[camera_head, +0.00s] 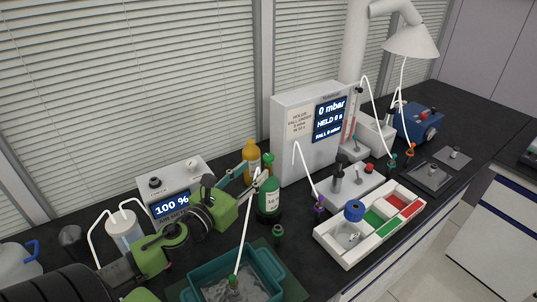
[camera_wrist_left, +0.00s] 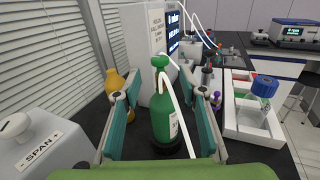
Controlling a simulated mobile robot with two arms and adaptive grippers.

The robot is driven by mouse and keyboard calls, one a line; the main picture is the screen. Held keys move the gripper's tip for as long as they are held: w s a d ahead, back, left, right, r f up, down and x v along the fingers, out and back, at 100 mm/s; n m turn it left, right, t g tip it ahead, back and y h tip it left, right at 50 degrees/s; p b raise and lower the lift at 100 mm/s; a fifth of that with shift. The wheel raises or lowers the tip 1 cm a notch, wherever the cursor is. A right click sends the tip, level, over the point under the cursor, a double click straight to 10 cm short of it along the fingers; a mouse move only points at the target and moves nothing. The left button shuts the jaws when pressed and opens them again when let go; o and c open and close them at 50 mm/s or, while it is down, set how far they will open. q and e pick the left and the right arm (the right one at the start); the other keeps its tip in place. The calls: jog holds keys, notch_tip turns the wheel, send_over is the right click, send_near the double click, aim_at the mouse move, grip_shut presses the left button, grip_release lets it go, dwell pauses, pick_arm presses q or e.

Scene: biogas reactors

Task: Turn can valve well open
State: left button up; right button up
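The green gas can (camera_head: 269,196) stands upright on the black bench, with its green valve (camera_head: 267,160) on top. In the left wrist view the can (camera_wrist_left: 163,122) and its valve knob (camera_wrist_left: 159,62) appear between my two teal fingers. My left gripper (camera_head: 247,178) is open and empty, just left of the can in the head view. In the left wrist view the gripper (camera_wrist_left: 160,95) has its fingers spread wide, with gaps on both sides of the can. A white tube crosses in front of the can. My right gripper is not in view.
An orange bottle (camera_head: 251,160) stands behind the can. The display box (camera_head: 292,150) is close behind. A meter reading 100 % (camera_head: 180,184) stands left. A teal tub (camera_head: 199,297) is in front; a white tray (camera_head: 345,256) with a blue-capped bottle (camera_head: 354,212) is right.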

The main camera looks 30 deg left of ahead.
aim_at(265, 159)
pick_arm(q)
jog(key=w+p, duration=0.2)
jog(key=w, duration=0.5)
jog(key=shift+w+r, duration=0.15)
jog(key=shift+w, duration=0.75)
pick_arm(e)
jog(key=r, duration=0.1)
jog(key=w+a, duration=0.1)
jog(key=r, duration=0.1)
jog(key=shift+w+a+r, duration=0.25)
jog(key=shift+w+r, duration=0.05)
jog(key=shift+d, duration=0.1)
pick_arm(q)
jog(key=c, duration=1.1)
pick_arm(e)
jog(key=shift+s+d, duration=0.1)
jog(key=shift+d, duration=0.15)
